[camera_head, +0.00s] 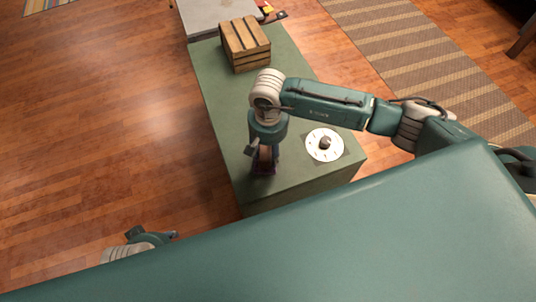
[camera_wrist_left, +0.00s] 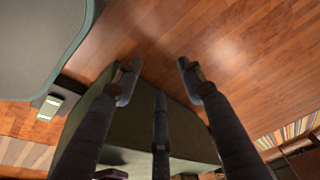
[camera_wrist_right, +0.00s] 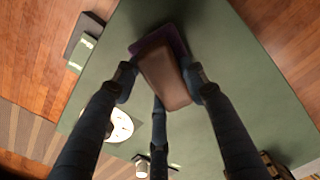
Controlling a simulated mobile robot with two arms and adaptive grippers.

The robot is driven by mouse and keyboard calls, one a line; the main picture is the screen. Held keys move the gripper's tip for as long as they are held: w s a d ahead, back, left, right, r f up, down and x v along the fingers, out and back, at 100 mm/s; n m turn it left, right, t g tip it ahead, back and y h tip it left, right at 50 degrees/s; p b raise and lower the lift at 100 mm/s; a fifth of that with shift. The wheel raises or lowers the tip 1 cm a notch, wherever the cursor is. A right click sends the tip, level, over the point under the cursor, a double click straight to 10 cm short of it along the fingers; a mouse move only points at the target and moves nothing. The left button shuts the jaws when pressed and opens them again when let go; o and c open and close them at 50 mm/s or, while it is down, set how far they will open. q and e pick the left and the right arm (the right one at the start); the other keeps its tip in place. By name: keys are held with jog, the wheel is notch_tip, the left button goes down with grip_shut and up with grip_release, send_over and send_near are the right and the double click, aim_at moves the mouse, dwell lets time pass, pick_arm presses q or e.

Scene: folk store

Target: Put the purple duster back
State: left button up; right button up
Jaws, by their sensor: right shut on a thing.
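The purple duster has a brown block-shaped body (camera_wrist_right: 165,75) and a purple pad (camera_wrist_right: 172,36), which shows past the body's far end in the right wrist view. My right gripper (camera_wrist_right: 160,80) is shut on the brown body, with fingers on both sides. In the head view my right gripper (camera_head: 262,160) points down over the front left part of the green counter (camera_head: 225,90); the duster is mostly hidden below it. I cannot tell whether the pad touches the counter. My left gripper (camera_wrist_left: 159,78) is open and empty, left of the counter, above the wooden floor.
A white round dial-like disc (camera_head: 314,152) with a brown knob (camera_head: 325,142) lies right of the right gripper. A wooden crate (camera_head: 245,45) stands farther back, before a grey slab (camera_head: 208,15). The counter between crate and gripper is clear on the left.

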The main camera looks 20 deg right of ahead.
aim_at(268, 150)
notch_tip(268, 150, down, 2)
jog(key=shift+f, duration=0.1)
pick_arm(q)
jog(key=shift+r, duration=0.65)
jog(key=shift+s+r, duration=0.1)
jog(key=shift+r, duration=0.3)
pick_arm(e)
jog(key=shift+f, duration=0.1)
pick_arm(q)
jog(key=shift+r, duration=0.15)
pick_arm(e)
jog(key=o, duration=1.1)
pick_arm(q)
notch_tip(268, 150, down, 7)
jog(key=p, duration=0.1)
pick_arm(e)
notch_tip(268, 150, up, 12)
jog(key=shift+r, duration=0.2)
